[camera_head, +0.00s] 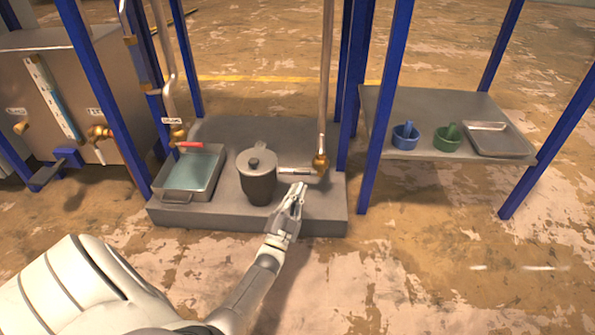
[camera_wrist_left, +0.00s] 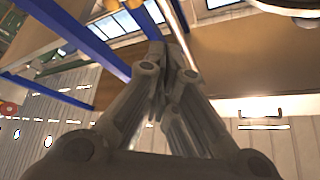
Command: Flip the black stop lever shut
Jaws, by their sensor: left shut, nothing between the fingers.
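I cannot clearly make out a black stop lever in either view. A brass valve fitting (camera_head: 320,162) sits at the bottom of a vertical pipe, at the right of the grey platform. A short pale horizontal pipe piece (camera_head: 296,171) lies to its left, toward the dark lidded pot. My left gripper (camera_head: 299,188) is shut and empty, just in front of and below this pipe piece. I cannot tell whether it touches it. In the left wrist view the left gripper's fingers (camera_wrist_left: 160,60) are together. My right gripper is in neither view.
The dark pot (camera_head: 258,184) stands close left of my left gripper. A metal basin (camera_head: 203,178) with a red-handled valve (camera_head: 190,144) above it is farther left. Blue posts (camera_head: 381,100) rise on the right, beside a shelf (camera_head: 420,105) with two mortars and a tray.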

